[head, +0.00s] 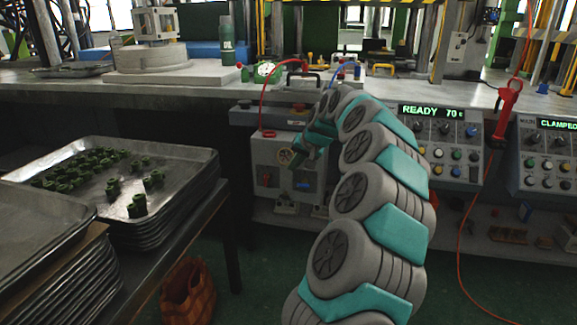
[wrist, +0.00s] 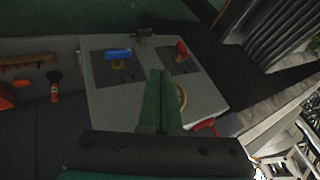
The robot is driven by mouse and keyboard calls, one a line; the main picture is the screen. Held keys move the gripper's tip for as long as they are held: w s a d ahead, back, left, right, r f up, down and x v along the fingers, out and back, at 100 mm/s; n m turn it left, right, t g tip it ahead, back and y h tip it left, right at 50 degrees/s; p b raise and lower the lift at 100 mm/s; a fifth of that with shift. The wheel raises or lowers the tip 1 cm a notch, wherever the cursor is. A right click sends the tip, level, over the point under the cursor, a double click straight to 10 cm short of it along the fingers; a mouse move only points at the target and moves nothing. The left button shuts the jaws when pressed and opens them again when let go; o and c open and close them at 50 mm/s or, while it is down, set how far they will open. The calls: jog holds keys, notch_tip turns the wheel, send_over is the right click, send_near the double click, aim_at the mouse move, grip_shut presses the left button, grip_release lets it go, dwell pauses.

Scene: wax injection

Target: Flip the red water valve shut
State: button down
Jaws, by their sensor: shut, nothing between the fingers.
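The red water valve (head: 266,180) is a small red handle at the lower left of the grey panel box in the head view. It looks upright there. In the wrist view the red handle (wrist: 182,48) stands up from a dark plate, beyond and right of the fingertips. A blue valve handle (head: 304,185) lies crosswise beside it, also in the wrist view (wrist: 118,54). My gripper (head: 299,160) is in front of the panel, right of the red handle. In the wrist view my gripper's green fingers (wrist: 160,76) are together and empty, apart from both handles.
A round gauge (head: 285,156) sits on the panel, partly behind my fingers in the wrist view. A red hose (head: 263,100) hangs above the panel. Metal trays (head: 195,165) with green parts are stacked at the left. The READY console (head: 440,145) stands to the right.

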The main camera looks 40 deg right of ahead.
aim_at(266, 179)
jog(key=x, duration=0.8)
jog(key=shift+a+f+p, duration=0.1)
jog(key=shift+p, duration=0.3)
jog(key=shift+w+a, duration=0.85)
jog(key=shift+w, duration=0.15)
jog(key=shift+w+a+p, duration=0.3)
jog(key=shift+w+a, duration=0.1)
jog(key=shift+w, duration=0.1)
jog(key=shift+w+a+r+g+h, duration=0.2)
jog(key=shift+r+g+h, duration=0.25)
jog(key=shift+g, duration=0.25)
